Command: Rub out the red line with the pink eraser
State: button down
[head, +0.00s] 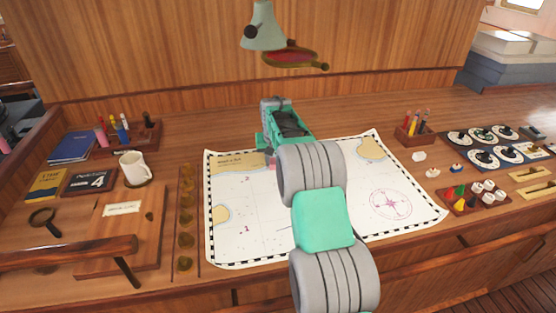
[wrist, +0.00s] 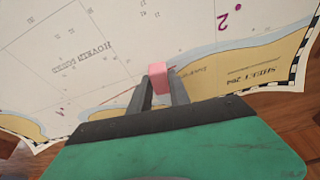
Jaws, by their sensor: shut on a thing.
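The pink eraser (wrist: 159,76) is held between the two fingertips of my gripper (wrist: 161,88) in the wrist view. It is over the white sea chart (wrist: 60,85), near the tan coast strip by the sheet title. I cannot tell whether it touches the paper. In the head view my gripper (head: 270,154) is at the far edge of the chart (head: 265,215), and my arm covers the chart's middle. A thin reddish trace shows close beside the eraser in the wrist view, too small to confirm as the red line.
A green lamp (head: 263,28) hangs above the far side. A pen holder (head: 415,135) and a small red tray (head: 475,202) stand right.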

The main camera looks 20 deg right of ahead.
aim_at(265, 168)
jog(key=shift+a+f, duration=0.1)
jog(key=shift+a, duration=0.15)
jog(key=shift+a, duration=0.1)
jog(key=shift+a, duration=1.15)
jog(key=shift+d, duration=1.3)
jog(key=shift+d+p, duration=0.35)
jog(key=shift+d, duration=0.85)
